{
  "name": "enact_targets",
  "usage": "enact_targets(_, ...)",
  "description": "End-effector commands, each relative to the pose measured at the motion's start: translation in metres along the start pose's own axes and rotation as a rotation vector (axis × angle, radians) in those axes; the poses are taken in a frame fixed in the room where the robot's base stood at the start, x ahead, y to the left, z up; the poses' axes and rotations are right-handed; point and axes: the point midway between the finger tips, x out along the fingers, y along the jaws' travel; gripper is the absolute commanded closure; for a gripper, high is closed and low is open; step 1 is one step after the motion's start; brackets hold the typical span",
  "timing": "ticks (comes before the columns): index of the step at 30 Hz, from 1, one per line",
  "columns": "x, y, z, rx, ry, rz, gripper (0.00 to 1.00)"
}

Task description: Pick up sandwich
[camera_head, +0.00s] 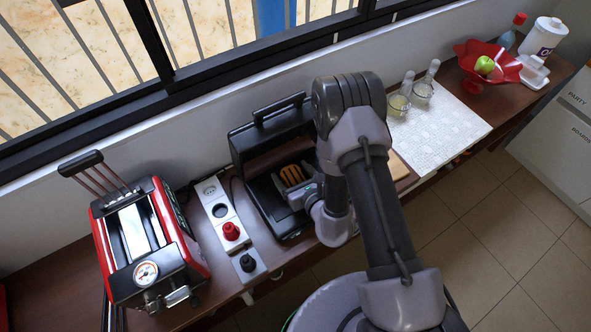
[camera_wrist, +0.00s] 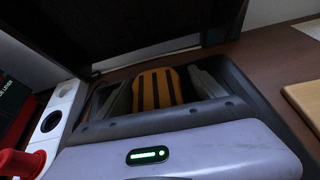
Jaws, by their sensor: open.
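The sandwich (camera_head: 292,175) is golden brown with dark grill stripes. It lies in the open black sandwich press (camera_head: 265,205) on the counter. In the wrist view the sandwich (camera_wrist: 157,89) shows between my two fingers, with a visible space on each side. My gripper (camera_head: 294,186) is open and reaches into the press from the right. It also shows in the wrist view (camera_wrist: 158,92), with its grey body across the bottom. The near end of the sandwich is hidden behind my gripper body. I cannot tell how deep the fingers reach.
The raised press lid (camera_head: 275,125) stands behind the sandwich. A red espresso machine (camera_head: 145,240) is at left, beside a socket strip with a red plug (camera_head: 231,231). A wooden board (camera_wrist: 304,102) lies to the right. Glass jars (camera_head: 399,104) and a red fruit bowl (camera_head: 484,68) stand farther right.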

Motion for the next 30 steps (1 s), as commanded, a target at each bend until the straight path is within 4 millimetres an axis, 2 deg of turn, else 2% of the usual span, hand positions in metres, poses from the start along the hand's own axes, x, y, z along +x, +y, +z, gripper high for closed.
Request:
enact_targets(7, 0.001, 0.003, -0.001, 0.0, 0.0, 0.001, 0.2)
enact_targets(8, 0.001, 0.003, -0.001, 0.0, 0.0, 0.001, 0.24)
enact_targets(15, 0.001, 0.003, -0.001, 0.0, 0.0, 0.002, 0.71)
enact_targets(18, 0.001, 0.003, -0.001, 0.0, 0.0, 0.002, 0.88)
enact_targets(25, 0.001, 0.002, 0.0, 0.0, 0.0, 0.002, 0.88)
enact_targets(30, -0.004, -0.006, 0.013, -0.001, -0.001, 0.003, 0.88)
